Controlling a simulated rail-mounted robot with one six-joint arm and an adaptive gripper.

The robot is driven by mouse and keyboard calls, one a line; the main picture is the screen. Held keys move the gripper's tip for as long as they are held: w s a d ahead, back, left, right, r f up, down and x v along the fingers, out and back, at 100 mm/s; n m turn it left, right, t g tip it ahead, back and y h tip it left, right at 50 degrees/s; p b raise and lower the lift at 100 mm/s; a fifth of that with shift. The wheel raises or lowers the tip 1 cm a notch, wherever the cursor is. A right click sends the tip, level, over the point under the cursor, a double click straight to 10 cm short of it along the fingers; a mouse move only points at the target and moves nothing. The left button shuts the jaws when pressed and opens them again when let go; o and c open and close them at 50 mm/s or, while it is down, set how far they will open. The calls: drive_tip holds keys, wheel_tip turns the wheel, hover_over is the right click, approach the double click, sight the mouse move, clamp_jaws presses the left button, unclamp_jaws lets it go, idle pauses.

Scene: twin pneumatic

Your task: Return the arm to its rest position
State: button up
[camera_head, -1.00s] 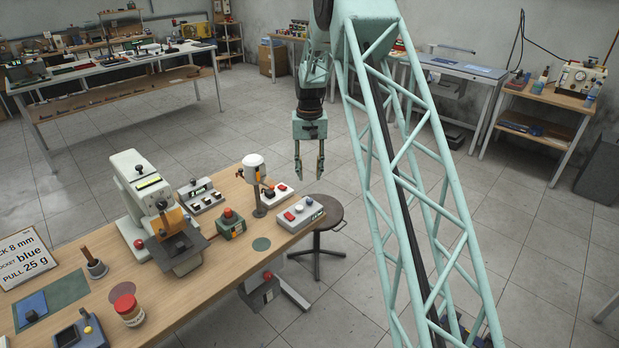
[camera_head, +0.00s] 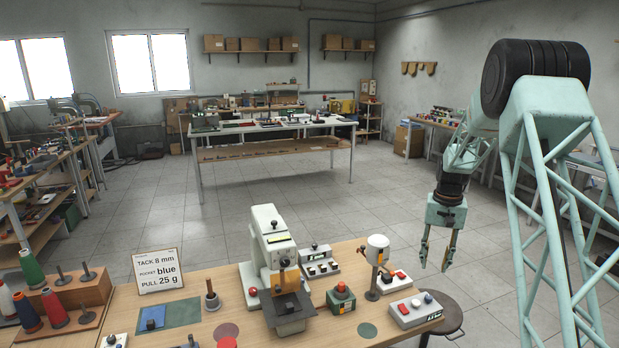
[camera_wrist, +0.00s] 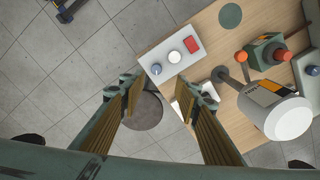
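My gripper (camera_head: 436,250) hangs pointing down, just past the right end of the wooden workbench (camera_head: 350,252) in the head view. Its two fingers are spread apart with nothing between them. In the wrist view my gripper (camera_wrist: 156,92) is also open, above the round dark stool (camera_wrist: 142,112) and the bench's end. A control box with red, white and blue buttons (camera_wrist: 180,57) lies on the bench ahead of the fingers. My arm is bent, with the upper links at the right of the head view.
The bench carries a press-like machine (camera_head: 274,248), a white-capped post device (camera_head: 376,250), a green box with a red button (camera_head: 341,298) and a sign (camera_head: 158,270). The stool (camera_head: 448,312) stands by the bench's right end. Open tiled floor (camera_head: 250,195) lies behind.

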drive_tip(key=s+a+r+n+t+b, duration=0.1)
drive_tip(key=s+a+r, duration=0.4)
drive_tip(key=s+r, duration=0.35)
drive_tip(key=s+a+r, duration=0.5)
drive_tip(key=s+r, duration=0.3)
drive_tip(key=r, duration=0.2)
drive_tip(key=s+a+r+n+t+b, duration=0.1)
drive_tip(key=s+a+r, duration=0.4)
drive_tip(key=s+r, duration=0.4)
drive_tip(key=s+a+n, duration=0.1)
drive_tip(key=s+a, duration=0.1)
drive_tip(key=s, duration=0.9)
drive_tip(key=s+a+t+b, duration=0.1)
drive_tip(key=s+a, duration=0.2)
drive_tip(key=s, duration=0.9)
drive_tip(key=s+a+n, duration=0.1)
drive_tip(key=s+a, duration=0.2)
drive_tip(key=s, duration=0.9)
drive_tip(key=shift+r+n+t, duration=0.3)
drive_tip(key=shift+r+t, duration=0.05)
drive_tip(key=shift+t, duration=0.05)
drive_tip(key=shift+f+b, duration=0.1)
drive_tip(key=shift+b, duration=0.25)
